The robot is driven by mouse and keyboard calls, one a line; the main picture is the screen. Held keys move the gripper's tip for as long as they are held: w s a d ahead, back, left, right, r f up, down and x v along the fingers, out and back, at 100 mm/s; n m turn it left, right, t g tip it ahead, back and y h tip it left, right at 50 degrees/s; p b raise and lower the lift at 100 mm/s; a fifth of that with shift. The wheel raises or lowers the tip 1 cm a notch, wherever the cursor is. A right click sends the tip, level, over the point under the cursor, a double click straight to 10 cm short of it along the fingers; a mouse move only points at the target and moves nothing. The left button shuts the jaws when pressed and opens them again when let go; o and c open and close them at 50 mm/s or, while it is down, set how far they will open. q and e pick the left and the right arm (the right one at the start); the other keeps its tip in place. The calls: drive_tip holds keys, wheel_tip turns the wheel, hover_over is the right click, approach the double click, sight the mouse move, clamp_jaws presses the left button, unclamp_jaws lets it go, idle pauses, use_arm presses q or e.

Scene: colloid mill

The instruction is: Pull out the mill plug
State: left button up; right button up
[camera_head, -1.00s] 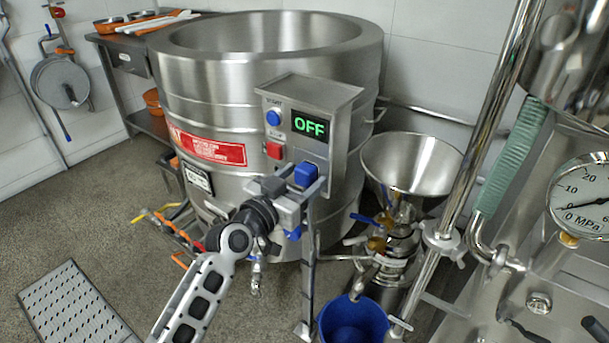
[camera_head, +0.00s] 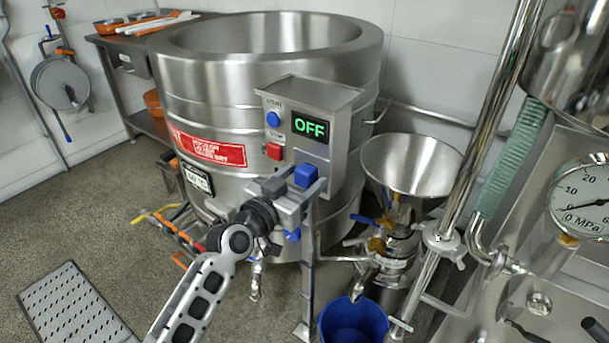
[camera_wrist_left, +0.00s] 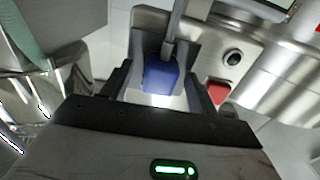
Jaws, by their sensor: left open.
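The blue mill plug (camera_head: 306,175) sits at the lower front of the steel control box, below the lit OFF display (camera_head: 310,126). My left gripper (camera_head: 298,192) is right at the plug, its arm coming up from the bottom of the head view. In the left wrist view the blue plug (camera_wrist_left: 161,77) stands between the two spread fingers (camera_wrist_left: 162,88), with a grey cable or rod running up from it. The fingers are open; whether either touches the plug is hard to tell. My right gripper is not in view.
A red button (camera_head: 274,151) and a blue button (camera_head: 273,119) are on the box near the gripper. A large steel vat (camera_head: 215,90) stands behind. The steel funnel (camera_head: 411,165), a blue bucket (camera_head: 353,322) and a pressure gauge (camera_head: 584,198) are to the right.

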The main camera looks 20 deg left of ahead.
use_arm(q)
clamp_jaws()
drive_tip(key=p+v, duration=0.1)
drive_tip(key=v, duration=0.5)
idle(1.2)
